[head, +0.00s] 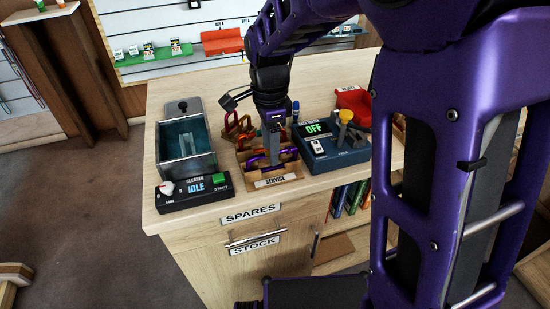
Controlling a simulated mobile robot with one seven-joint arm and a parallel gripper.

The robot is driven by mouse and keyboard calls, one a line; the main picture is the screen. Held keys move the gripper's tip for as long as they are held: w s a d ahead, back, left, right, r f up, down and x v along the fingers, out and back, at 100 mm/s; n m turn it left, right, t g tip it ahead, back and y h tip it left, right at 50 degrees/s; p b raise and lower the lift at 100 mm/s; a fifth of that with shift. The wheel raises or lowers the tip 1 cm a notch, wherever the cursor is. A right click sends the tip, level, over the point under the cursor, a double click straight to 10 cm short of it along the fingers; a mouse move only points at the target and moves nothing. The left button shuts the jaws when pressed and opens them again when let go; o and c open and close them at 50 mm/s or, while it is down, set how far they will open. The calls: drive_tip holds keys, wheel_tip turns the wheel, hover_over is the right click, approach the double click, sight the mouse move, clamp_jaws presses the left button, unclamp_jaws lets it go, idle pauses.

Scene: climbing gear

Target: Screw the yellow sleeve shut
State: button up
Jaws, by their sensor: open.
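Several carabiners in orange, red, green and purple lie in the wooden tray labelled SERVICE (277,182) on the counter. A purple carabiner (284,158) lies near the front of the tray, and orange and red ones (238,126) lie farther back. I cannot pick out a yellow sleeve; it is too small or hidden by my gripper. My gripper (270,160) is open and points down over the tray, close to the carabiners. Whether it touches any of them cannot be told.
Left of the tray stand a glass-sided cleaner tank (186,140) and its black control box (195,190) reading IDLE. Right is a blue tester (335,152) reading OFF, with a yellow knob (345,117). A red bin (352,99) stands behind.

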drive_tip(key=shift+s+d, duration=0.2)
drive_tip(key=shift+s, duration=0.55)
drive_tip(key=shift+f, duration=0.2)
drive_tip(key=shift+f+b, duration=0.85)
drive_tip(key=shift+f, duration=0.2)
drive_tip(key=shift+w+a+p, duration=0.2)
drive_tip(key=shift+w+p, duration=0.15)
drive_tip(key=shift+w, duration=0.4)
wheel_tip(320, 180, up, 5)
drive_tip(key=p, duration=0.4)
drive_tip(key=shift+r, duration=2.55)
